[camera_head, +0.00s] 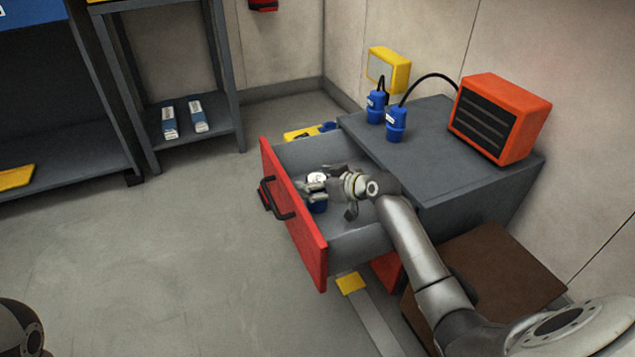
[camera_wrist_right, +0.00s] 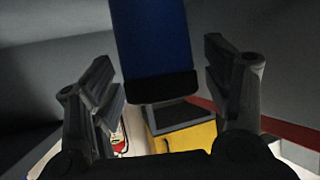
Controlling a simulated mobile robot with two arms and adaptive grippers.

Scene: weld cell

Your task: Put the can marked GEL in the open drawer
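A blue can (camera_head: 318,207) with a pale top is inside the open red-fronted drawer (camera_head: 295,225), near its front panel. No GEL marking can be read on it. My right gripper (camera_head: 318,186) reaches into the drawer at the can's upper part and hides some of it. In the right wrist view the blue can (camera_wrist_right: 153,40) with a dark end lies between the two fingers of the right gripper (camera_wrist_right: 165,85), with gaps on both sides, so the gripper is open. Whether the can rests on the drawer floor cannot be told. My left gripper is out of view.
The drawer belongs to a grey cabinet (camera_head: 430,135). On its top are two blue plug-like items (camera_head: 396,124) with a black cable and an orange heater-like box (camera_head: 500,118). A brown box (camera_head: 500,265) stands beside it. The floor at the left (camera_head: 150,250) is clear.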

